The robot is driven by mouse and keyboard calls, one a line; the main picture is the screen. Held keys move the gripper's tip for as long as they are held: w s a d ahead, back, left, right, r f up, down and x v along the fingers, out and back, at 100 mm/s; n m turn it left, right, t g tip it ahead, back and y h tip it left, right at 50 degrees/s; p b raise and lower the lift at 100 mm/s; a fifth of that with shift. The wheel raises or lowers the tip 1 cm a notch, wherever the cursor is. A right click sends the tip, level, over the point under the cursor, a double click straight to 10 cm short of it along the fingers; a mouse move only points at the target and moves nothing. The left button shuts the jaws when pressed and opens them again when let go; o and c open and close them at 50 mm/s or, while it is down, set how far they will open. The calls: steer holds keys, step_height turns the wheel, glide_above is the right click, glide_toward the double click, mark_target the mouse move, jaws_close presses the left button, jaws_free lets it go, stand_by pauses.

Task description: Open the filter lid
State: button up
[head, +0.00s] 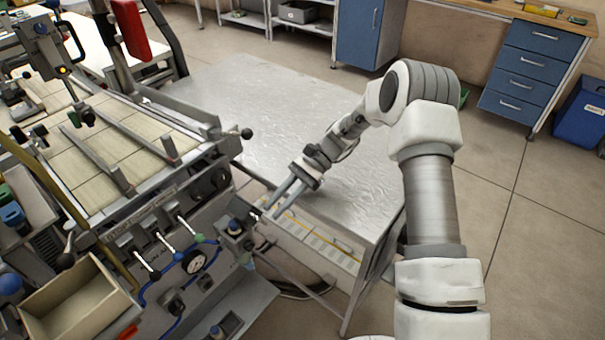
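My gripper (269,213) reaches down-left over the front edge of the metal table. Its two grey fingers are parallel with a gap between them, and nothing shows between them.
The machine's front panel carries a pressure gauge (194,262), several levers and blue hoses. A beige open bin (75,302) is at lower left. The metal table (245,95) has a bare top. Blue drawers (530,70) stand far right, with open floor before them.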

mark_target(250, 214)
steer(key=v, duration=1.5)
steer(key=shift+p, duration=0.35)
jaws_close()
steer(key=s+a+f+m+t+h+b, duration=0.1)
steer(key=s+a+m+t+h+b, duration=0.3)
steer(key=s+a+m+t+h, duration=0.65)
steer(key=s+a+f+m+t+h+b, duration=0.1)
steer(key=s+a+m+t+h+b, duration=0.35)
steer(key=s+a+m, duration=1.25)
steer(key=w+d+f+m+b, duration=0.4)
steer(key=w+d+f+m, duration=0.1)
steer(key=w+d, duration=0.6)
steer(key=shift+w+d+f, duration=0.25)
steer(key=shift+w+f, duration=0.15)
steer(key=shift+w, duration=0.65)
